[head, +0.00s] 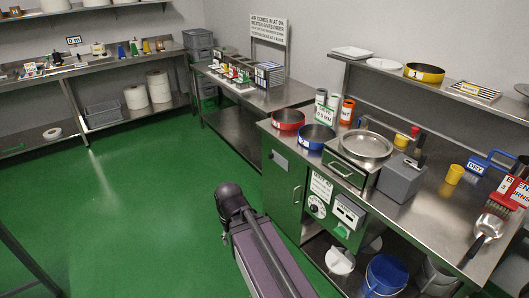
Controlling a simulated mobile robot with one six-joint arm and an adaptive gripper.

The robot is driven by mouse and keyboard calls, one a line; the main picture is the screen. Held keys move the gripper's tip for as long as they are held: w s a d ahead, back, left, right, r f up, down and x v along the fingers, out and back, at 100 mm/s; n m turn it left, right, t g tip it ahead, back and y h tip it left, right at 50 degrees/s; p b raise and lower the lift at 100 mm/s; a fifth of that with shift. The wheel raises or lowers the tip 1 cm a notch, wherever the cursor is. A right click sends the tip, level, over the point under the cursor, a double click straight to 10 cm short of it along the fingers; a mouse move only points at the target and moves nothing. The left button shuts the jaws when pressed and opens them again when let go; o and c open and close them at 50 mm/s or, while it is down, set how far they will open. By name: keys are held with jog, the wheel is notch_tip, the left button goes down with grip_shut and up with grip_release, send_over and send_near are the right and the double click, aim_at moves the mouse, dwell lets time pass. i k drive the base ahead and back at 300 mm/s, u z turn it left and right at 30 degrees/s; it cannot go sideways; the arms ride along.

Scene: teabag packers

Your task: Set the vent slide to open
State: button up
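I cannot pick out a vent slide with certainty in the head view. The steel cabinet (284,188) under the right-hand bench has a small grey plate (280,158) high on its front, a round white dial (317,206) and a grey box (348,213) beside it. What the plate is and how any slide on it is set are too small to tell. My purple and dark arm (262,255) rises from the bottom middle, in front of the cabinet. My gripper cannot be made out in this view.
The bench holds a red-rimmed pan (287,120), a blue-rimmed pan (316,137), a steel dish (366,146), a grey block (401,180), a yellow cup (455,174) and a metal scoop (487,228). A blue bucket (385,276) stands below. The green floor (130,205) at left is clear.

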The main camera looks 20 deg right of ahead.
aim_at(279, 159)
jog(key=z, duration=0.25)
jog(key=i, duration=1.3)
jog(key=z, duration=0.65)
